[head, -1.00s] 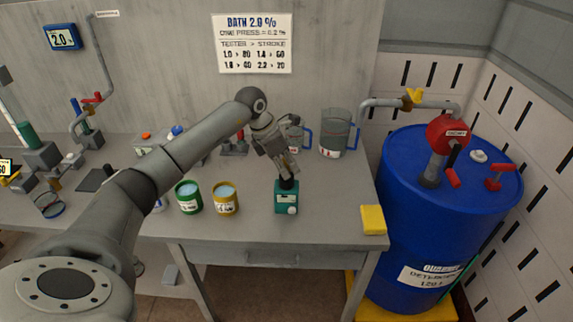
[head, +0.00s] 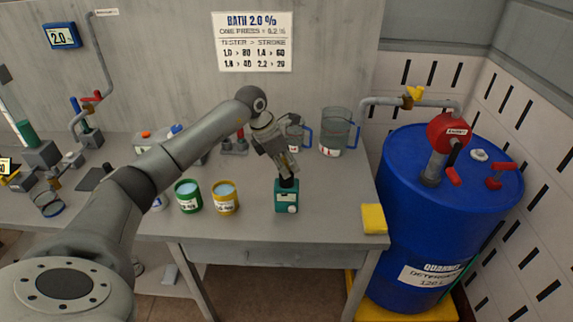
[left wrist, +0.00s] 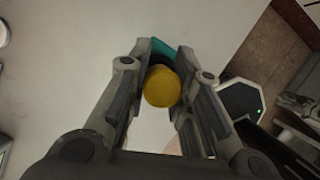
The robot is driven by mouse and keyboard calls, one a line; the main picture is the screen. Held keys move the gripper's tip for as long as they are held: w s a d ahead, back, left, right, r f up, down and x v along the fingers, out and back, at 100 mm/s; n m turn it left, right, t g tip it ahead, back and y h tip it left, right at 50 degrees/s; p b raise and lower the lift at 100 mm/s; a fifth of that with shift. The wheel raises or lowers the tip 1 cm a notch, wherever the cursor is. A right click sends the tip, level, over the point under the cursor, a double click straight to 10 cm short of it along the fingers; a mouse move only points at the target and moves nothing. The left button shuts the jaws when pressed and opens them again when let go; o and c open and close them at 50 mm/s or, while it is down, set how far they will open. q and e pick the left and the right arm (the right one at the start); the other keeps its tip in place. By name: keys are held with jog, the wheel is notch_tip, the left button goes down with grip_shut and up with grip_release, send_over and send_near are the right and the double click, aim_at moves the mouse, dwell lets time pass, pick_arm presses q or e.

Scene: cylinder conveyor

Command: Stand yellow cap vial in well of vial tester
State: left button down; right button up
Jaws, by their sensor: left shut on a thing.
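The vial tester (head: 286,198) is a small teal box with a dark collar on top and a white round knob on its front, standing near the table's front edge. My left gripper (head: 287,172) points down right above its collar. In the left wrist view, the yellow cap (left wrist: 162,87) of the vial sits between the two fingers (left wrist: 162,80), which are shut on it. A dark ring and a teal corner of the tester (left wrist: 163,46) show just beyond the cap. The vial's body is hidden, so I cannot tell how deep it sits in the well. My right gripper is out of view.
Left of the tester stand a yellow tin (head: 225,198) and a green tin (head: 188,197). Behind are clear jugs (head: 338,130). A yellow block (head: 373,219) lies at the table's right corner, beside a blue drum (head: 410,220).

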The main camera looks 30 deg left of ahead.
pick_arm(q)
jog(key=c, duration=1.2)
grip_release()
jog(key=v, duration=1.2)
